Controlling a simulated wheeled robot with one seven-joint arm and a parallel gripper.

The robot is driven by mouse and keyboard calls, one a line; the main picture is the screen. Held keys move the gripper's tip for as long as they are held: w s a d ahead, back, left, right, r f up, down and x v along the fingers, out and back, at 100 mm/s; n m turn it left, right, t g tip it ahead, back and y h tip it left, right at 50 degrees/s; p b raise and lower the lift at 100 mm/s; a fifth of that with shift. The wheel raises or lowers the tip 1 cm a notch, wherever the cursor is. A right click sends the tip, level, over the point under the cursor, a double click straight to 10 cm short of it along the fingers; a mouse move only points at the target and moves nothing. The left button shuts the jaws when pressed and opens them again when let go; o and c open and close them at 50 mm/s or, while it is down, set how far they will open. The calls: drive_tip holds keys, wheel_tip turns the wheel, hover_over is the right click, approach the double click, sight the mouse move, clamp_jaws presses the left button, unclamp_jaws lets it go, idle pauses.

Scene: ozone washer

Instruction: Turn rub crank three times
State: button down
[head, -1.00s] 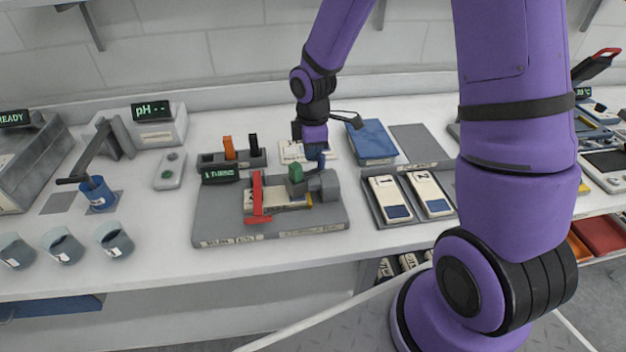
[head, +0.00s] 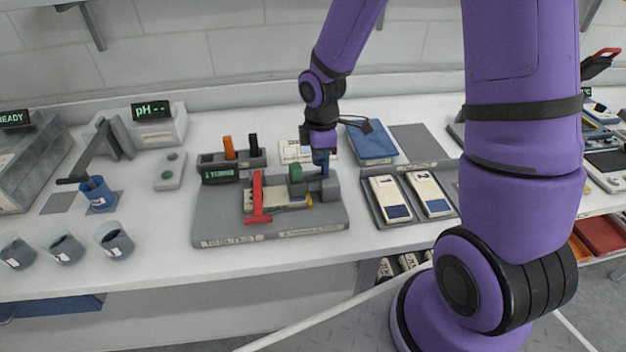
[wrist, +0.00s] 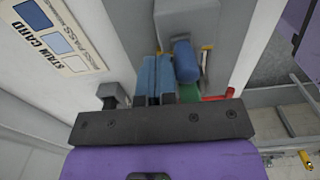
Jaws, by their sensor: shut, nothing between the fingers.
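The rub tester is a grey base (head: 215,225) on the bench, with a red bar (head: 257,195), a green block (head: 296,173) and a grey crank housing (head: 325,187) at its right end. My gripper (head: 322,165) points down at this housing, its blue fingers shut and empty. In the wrist view the shut fingers (wrist: 153,70) are just left of a blue cylindrical crank handle (wrist: 186,62) on a grey block (wrist: 187,25). They look close to it; I cannot tell whether they touch. The green block (wrist: 190,92) is partly hidden behind the gripper.
A small display (head: 219,174) with green text stands behind the base. A holder (head: 238,158) with orange and black handles, a blue case (head: 370,142) and a card tray (head: 410,190) are near. The stain card (wrist: 52,35) lies left of my fingers.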

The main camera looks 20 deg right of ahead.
drive_tip(key=shift+s, duration=1.15)
drive_tip(key=shift+s+a, duration=0.2)
drive_tip(key=shift+s, duration=0.4)
drive_tip(key=shift+s+a, duration=0.15)
drive_tip(key=shift+s, duration=0.4)
drive_tip(key=shift+s+a, duration=0.75)
drive_tip(key=shift+s, duration=0.2)
drive_tip(key=shift+a, duration=0.1)
